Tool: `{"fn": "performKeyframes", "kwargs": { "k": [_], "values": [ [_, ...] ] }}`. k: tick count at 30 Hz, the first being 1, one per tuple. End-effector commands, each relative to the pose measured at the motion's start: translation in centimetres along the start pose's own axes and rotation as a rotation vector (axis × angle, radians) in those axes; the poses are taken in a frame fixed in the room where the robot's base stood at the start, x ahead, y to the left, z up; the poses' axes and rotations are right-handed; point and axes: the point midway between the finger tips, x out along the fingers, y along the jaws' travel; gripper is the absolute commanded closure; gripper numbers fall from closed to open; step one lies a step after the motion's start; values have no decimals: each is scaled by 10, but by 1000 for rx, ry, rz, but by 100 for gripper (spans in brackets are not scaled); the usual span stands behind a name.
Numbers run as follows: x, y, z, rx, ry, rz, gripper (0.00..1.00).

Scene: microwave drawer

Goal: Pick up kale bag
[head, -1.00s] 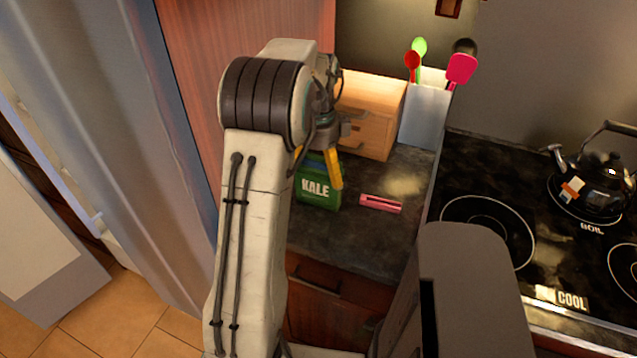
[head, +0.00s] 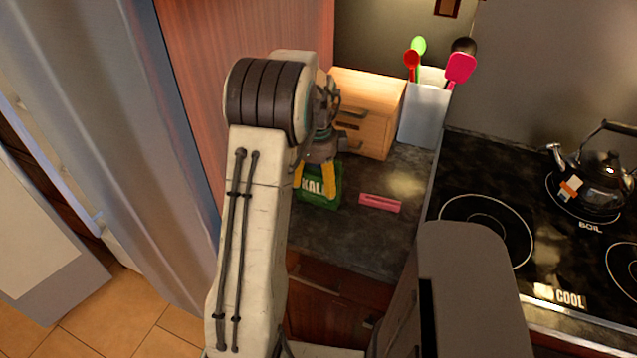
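The green kale bag (head: 318,200) with white lettering sits on the dark counter, left of the stove. My gripper (head: 314,188) is directly over it, reaching down from above. Its two yellow fingers are apart, and they overlap the bag's front in the head view, covering part of the lettering. I cannot tell whether the fingers touch the bag or straddle it. The bag's upper part is hidden behind my gripper, and its left edge is near my arm.
A pink object (head: 380,203) lies right of the bag. A wooden drawer box (head: 372,110) and a white utensil holder (head: 425,115) stand behind. A kettle (head: 590,180) is on the stove (head: 480,180). A reddish wooden panel (head: 250,40) rises at the left.

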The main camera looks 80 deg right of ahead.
Motion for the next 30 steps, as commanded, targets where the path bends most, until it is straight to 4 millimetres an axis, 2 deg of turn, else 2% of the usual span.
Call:
{"fn": "performKeyframes", "kwargs": {
  "k": [2, 12, 23, 30],
  "values": [
    [0, 0, 0, 0, 0, -1, 36],
    [-1, 0, 0, 0, 0, -2, 67],
    [-4, -1, 0, 0, -1, -4, 68],
    [-20, -1, 0, 0, -1, -6, 68]
  ]
}}
